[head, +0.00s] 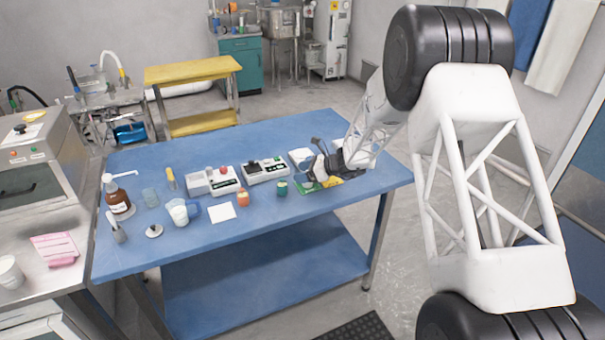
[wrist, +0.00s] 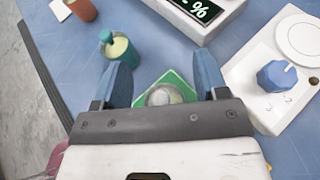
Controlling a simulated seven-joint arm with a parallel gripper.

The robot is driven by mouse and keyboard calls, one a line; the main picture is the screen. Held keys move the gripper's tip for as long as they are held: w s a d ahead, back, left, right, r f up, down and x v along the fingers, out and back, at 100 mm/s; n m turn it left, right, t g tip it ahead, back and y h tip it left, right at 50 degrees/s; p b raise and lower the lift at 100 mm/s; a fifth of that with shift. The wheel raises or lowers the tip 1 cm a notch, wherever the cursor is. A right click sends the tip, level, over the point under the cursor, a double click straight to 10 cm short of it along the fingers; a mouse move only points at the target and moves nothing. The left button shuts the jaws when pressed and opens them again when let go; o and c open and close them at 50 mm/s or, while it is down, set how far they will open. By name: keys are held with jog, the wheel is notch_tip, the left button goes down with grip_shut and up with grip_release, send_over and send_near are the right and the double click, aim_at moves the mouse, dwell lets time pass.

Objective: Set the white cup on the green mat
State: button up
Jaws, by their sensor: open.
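The green mat (head: 306,187) lies near the right end of the blue table; part of it also shows in the wrist view (wrist: 178,78). My gripper (head: 318,172) is low over the mat, partly hiding it. In the wrist view its blue fingers (wrist: 160,64) are apart, with the mat between and below them. A pale round object (wrist: 163,95) shows on or above the mat between the fingers, partly covered by the gripper body; I cannot tell what it is. A white cup (head: 178,214) stands at the table's left part, beside a blue mug.
A teal jar (wrist: 118,50) stands close left of the fingers. A white device with a blue knob (wrist: 277,76) is close on the right. A display unit (head: 265,170) and an orange jar (head: 243,198) are near. Another white cup (head: 10,272) is on the left counter.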

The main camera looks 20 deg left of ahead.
jog(key=v, duration=1.2)
dwell(0.7)
jog(key=s+d+r+n+h, duration=0.6)
jog(key=s+d+r+n, duration=0.3)
jog(key=s+d+r, duration=1.15)
jog(key=s+d+n+t+h, duration=0.1)
jog(key=s+d+n+h, duration=0.1)
jog(key=s+d, duration=0.4)
jog(key=s+d+n+t+h, duration=0.2)
jog(key=s+d, duration=0.5)
jog(key=s, duration=0.7)
jog(key=s+d+n+t+h, duration=0.1)
jog(key=s+d+n+h, duration=0.2)
jog(key=s+d, duration=0.3)
jog(key=s, duration=0.5)
jog(key=shift+d+r+h, duration=0.2)
jog(key=shift+h, duration=0.1)
jog(key=shift+s, duration=0.1)
